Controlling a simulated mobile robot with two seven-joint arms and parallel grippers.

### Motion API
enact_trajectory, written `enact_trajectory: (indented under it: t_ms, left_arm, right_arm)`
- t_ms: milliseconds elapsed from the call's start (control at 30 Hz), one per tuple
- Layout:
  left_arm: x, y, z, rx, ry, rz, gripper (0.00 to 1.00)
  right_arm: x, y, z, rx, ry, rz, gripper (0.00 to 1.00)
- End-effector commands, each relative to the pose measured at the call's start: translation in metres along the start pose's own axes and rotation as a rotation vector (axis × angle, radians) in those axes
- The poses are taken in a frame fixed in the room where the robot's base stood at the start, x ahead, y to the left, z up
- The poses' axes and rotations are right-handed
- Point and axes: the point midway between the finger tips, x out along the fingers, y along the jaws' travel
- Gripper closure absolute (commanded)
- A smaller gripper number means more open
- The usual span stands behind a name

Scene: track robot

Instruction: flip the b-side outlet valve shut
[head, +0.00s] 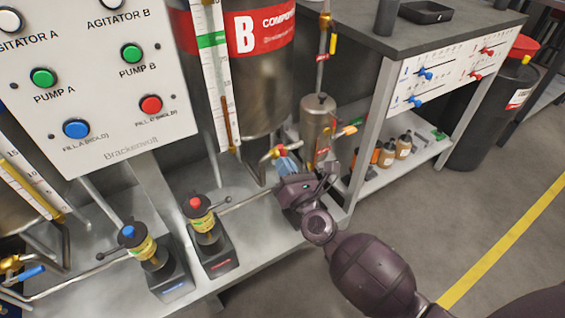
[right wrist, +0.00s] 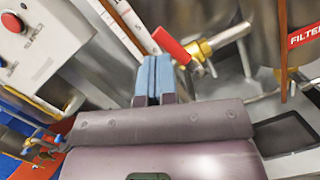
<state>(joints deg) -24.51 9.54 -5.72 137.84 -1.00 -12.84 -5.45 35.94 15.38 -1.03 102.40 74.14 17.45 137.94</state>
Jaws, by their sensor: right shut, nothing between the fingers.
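The b-side outlet valve shows in the right wrist view as a red lever (right wrist: 172,46) on a brass body (right wrist: 204,47), joined to a metal pipe. The lever slants from upper left down to the brass body, at an angle to the pipe. In the head view only a bit of the brass valve (head: 269,155) shows below tank B, partly hidden by my gripper. My right gripper (head: 287,163) is shut and empty, its blue fingers (right wrist: 153,76) together just left of the lever. I cannot tell if they touch it. My left gripper is not in view.
Tank B (head: 262,85) and a level gauge (head: 213,75) stand behind the valve. A filter canister (head: 318,122) stands close right. The control panel (head: 95,85) and two pumps (head: 207,232) are left. A bench (head: 440,38) is right, with open floor in front.

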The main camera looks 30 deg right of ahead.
Motion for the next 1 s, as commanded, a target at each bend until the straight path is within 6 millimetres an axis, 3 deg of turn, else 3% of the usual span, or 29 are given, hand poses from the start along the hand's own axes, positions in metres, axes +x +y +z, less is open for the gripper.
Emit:
enact_trajectory:
  t_ms: [200,400,1000]
  left_arm:
    - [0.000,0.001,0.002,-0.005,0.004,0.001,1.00]
    - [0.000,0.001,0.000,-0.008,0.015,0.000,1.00]
    - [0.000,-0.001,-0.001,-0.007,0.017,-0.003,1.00]
  right_arm:
    - [-0.037,-0.002,-0.003,0.000,0.007,-0.003,1.00]
    - [-0.058,-0.002,-0.002,0.000,0.005,-0.003,1.00]
    - [-0.063,-0.002,-0.002,0.001,0.004,-0.004,1.00]
